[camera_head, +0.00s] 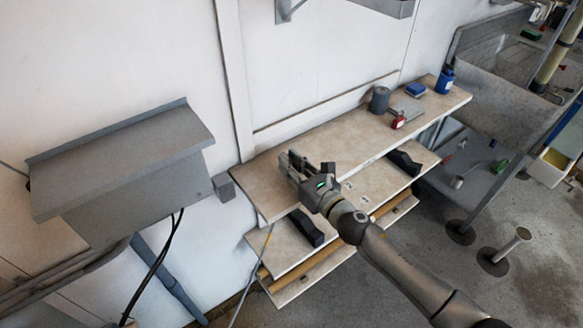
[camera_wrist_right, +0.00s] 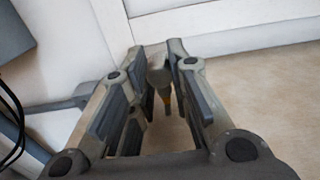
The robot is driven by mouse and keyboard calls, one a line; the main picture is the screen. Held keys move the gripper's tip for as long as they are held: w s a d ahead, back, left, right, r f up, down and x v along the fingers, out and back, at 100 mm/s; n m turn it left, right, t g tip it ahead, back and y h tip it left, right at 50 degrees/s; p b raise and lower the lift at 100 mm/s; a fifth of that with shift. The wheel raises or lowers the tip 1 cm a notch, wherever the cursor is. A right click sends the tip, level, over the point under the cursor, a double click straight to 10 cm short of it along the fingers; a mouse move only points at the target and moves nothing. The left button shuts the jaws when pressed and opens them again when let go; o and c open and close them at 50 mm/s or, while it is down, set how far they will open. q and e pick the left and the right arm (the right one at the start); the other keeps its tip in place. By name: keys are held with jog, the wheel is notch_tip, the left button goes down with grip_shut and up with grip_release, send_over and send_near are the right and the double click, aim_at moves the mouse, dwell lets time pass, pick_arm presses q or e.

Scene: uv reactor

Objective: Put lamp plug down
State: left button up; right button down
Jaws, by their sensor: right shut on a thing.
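My right gripper (camera_head: 292,163) is over the left part of the upper beige shelf (camera_head: 400,125). In the right wrist view, my gripper (camera_wrist_right: 160,62) is shut on the lamp plug (camera_wrist_right: 158,75), a small grey piece with a yellow-orange part below it. The plug sits between the fingertips and is partly hidden by them. In the head view the plug is hidden by the gripper. The shelf surface (camera_wrist_right: 260,90) shows below and right of the plug. I cannot tell whether the plug touches it. My left gripper is not in view.
A grey box (camera_head: 130,165) is on the wall at left. A grey cylinder (camera_head: 379,99), red item (camera_head: 398,122), blue block (camera_head: 415,89) and blue bottle (camera_head: 444,80) stand at the shelf's right end. A thin cable (camera_head: 262,250) hangs at the left end. The shelf's middle is clear.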

jog(key=shift+f, duration=0.2)
jog(key=shift+f+b, duration=0.5)
jog(key=shift+b, duration=0.05)
jog(key=c, duration=1.4)
grip_release()
jog(key=shift+o, duration=0.2)
jog(key=shift+r+p, duration=0.4)
jog(key=shift+r, duration=0.05)
jog(key=shift+r+p, duration=0.45)
jog(key=shift+p, duration=0.05)
jog(key=b+v, duration=0.1)
jog(key=v, duration=1.1)
jog(key=shift+f+b, duration=0.25)
jog(key=shift+b, duration=0.1)
